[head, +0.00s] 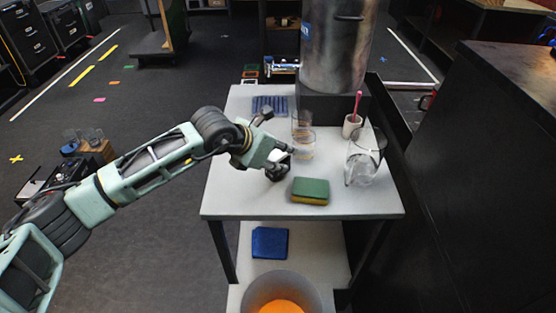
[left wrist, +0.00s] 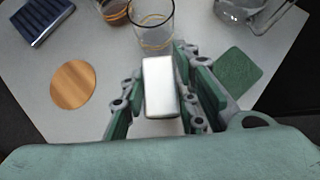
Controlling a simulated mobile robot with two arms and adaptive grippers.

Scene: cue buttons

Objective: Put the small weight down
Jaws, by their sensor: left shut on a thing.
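My left gripper (head: 290,164) is over the white table top (head: 235,200), left of the green and yellow sponge (head: 310,190). In the left wrist view its two fingers (left wrist: 160,105) are closed on a small silvery block, the small weight (left wrist: 160,85). The weight is hidden by the gripper in the head view. I cannot tell whether its underside touches the table. A round wooden disc (left wrist: 73,84) lies on the table to the left of the gripper in the left wrist view. My right gripper is not in view.
Two glasses (head: 304,148) stand just beyond the gripper. A glass jug (head: 363,160) stands to the right, near a cup with a pink brush (head: 352,122). A blue slatted rack (head: 268,106) and a large metal urn (head: 335,50) are behind. The table's front left is clear.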

